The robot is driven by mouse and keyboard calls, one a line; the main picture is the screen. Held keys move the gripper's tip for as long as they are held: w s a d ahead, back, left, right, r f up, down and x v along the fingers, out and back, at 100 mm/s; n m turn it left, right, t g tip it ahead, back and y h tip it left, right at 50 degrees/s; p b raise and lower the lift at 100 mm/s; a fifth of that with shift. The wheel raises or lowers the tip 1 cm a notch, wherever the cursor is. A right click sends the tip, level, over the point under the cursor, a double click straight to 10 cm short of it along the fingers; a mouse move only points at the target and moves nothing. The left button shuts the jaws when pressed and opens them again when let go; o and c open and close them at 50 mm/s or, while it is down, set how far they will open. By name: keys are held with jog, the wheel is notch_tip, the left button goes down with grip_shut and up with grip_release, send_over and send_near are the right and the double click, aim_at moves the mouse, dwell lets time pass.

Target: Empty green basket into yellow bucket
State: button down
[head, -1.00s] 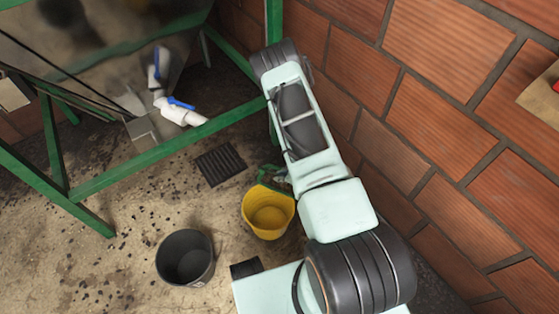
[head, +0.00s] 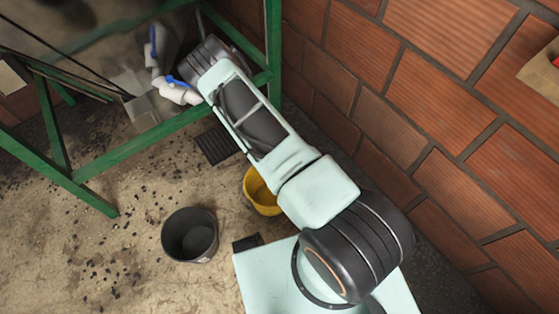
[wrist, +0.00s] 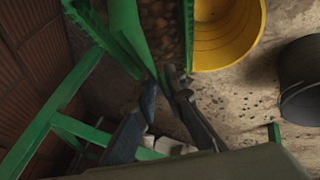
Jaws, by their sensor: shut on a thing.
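The green basket (wrist: 128,36) shows at the top of the wrist view, cut off by the frame edge, with brown lumpy contents inside. My gripper (wrist: 176,78) is shut on the basket's near edge. The yellow bucket (wrist: 230,48) is just right of the basket in that view; the visible part of its inside looks empty. In the head view the yellow bucket (head: 258,197) stands on the floor, partly covered by my arm. The basket and my gripper are hidden there behind my arm.
A dark bucket (head: 190,236) stands on the floor to the left of the yellow one. A green metal frame (head: 150,140) with white pipes and blue valves (head: 170,90) is behind. A brick wall (head: 440,120) bounds the right. A dark floor grate (head: 217,144) lies near the frame.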

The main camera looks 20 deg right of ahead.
jog(key=shift+a+r+n+h, duration=0.3)
jog(key=shift+a+h, duration=0.25)
jog(key=shift+h, duration=0.15)
jog(key=h+b, duration=0.1)
jog(key=b, duration=0.1)
jog(key=a+h+b, duration=0.1)
jog(key=shift+a+f+n+b, duration=0.3)
jog(key=shift+f+b, duration=0.05)
jog(key=shift+f, duration=0.05)
jog(key=a+f+n+t+h+b, duration=0.2)
jog(key=a+h+b, duration=0.3)
jog(key=h, duration=0.5)
jog(key=shift+a+f+n+h+b, duration=0.4)
jog(key=shift+f+n+b, duration=0.1)
jog(key=shift+f+n, duration=0.35)
jog(key=shift+s, duration=0.1)
